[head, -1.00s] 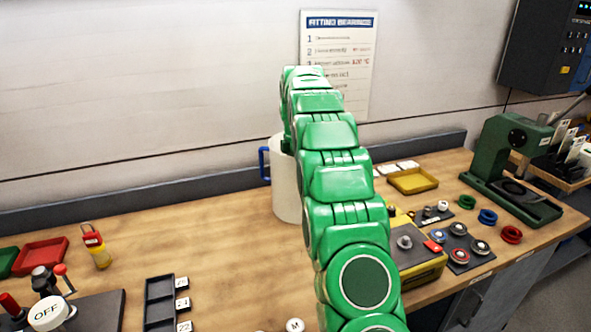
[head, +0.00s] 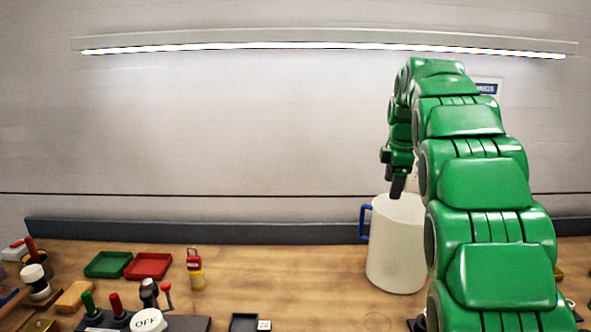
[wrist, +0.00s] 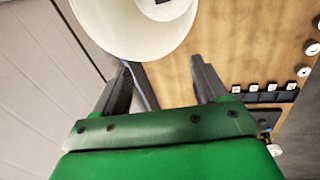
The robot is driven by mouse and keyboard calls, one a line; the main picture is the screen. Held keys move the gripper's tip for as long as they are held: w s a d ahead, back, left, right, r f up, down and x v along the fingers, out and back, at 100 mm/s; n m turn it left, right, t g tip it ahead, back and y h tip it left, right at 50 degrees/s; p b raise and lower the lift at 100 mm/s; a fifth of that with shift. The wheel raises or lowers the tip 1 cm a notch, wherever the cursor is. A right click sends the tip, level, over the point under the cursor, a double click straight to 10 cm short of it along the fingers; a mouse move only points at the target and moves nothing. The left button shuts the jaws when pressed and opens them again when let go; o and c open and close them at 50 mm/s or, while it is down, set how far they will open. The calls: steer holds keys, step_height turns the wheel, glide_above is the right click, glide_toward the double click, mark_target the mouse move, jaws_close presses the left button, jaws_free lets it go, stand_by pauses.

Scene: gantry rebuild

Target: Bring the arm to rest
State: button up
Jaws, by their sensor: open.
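My green arm (head: 485,185) rises on the right of the head view and bends over at the top, its end hanging down. My gripper (head: 398,190) points down at the rim of a white mug (head: 395,255) with a blue handle. In the head view the fingertips overlap the mug's rim; whether they touch is unclear. In the wrist view my gripper (wrist: 162,65) has its fingers spread, with nothing between them but bare wood. My arm hides part of the bench.
On the bench (head: 275,265) are a green tray (head: 108,264), a red tray (head: 148,266), a yellow bottle with a red top (head: 195,270) and a white OFF knob (head: 149,320). Labelled slots (wrist: 265,96) show in the wrist view. Bare wood lies left of the mug.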

steer(key=s+a+f+m+g, duration=0.1)
steer(key=s+a+f+m, duration=0.2)
steer(key=s, duration=1.4)
steer(key=s+a+f+m+g, duration=0.2)
steer(key=s+a+f+m, duration=0.2)
steer(key=s, duration=1.3)
steer(key=s+a+f+m+g, duration=0.1)
steer(key=s+a+f+m, duration=0.2)
steer(key=s+f+m, duration=0.6)
steer(key=s, duration=0.8)
steer(key=shift+s+a+m, duration=0.15)
steer(key=shift+a+m, duration=0.15)
steer(key=shift+a, duration=0.05)
